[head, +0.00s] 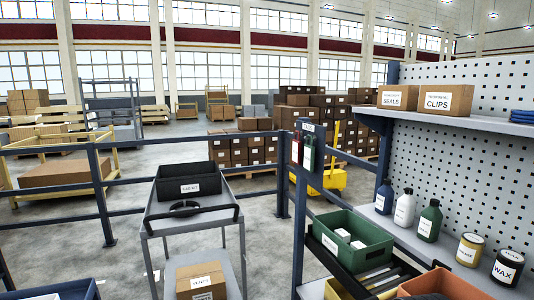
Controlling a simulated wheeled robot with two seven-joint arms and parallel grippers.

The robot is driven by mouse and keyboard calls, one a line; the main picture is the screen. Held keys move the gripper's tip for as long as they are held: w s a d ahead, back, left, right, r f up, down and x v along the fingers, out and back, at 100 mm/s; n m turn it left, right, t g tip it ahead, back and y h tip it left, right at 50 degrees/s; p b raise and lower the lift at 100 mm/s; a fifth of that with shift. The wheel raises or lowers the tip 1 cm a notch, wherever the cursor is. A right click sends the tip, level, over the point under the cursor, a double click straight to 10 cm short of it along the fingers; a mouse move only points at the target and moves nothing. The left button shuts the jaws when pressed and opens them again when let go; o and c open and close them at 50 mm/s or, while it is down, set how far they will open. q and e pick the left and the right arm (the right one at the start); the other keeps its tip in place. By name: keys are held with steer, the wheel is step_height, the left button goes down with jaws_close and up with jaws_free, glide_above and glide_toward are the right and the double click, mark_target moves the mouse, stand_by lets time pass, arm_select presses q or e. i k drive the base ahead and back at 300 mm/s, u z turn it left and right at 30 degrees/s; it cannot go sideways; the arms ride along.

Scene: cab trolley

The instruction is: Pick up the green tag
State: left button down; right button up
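The green tag (308,153) hangs upright on the dark panel (318,136) fixed at the top of a blue post. It has a pale patch near its lower end. A red tag (295,149) hangs just left of it on the same panel. Neither of my grippers is in the head view.
A grey trolley (186,227) carrying a black bin (191,179) and a black ring-shaped part stands left of the post. A green crate (350,242) sits low to the right. Several bottles and jars stand on the right shelf. Blue rails run behind the trolley.

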mark_target(309, 150)
steer(key=u, duration=0.2)
steer(key=i, duration=1)
steer(key=u, duration=0.15)
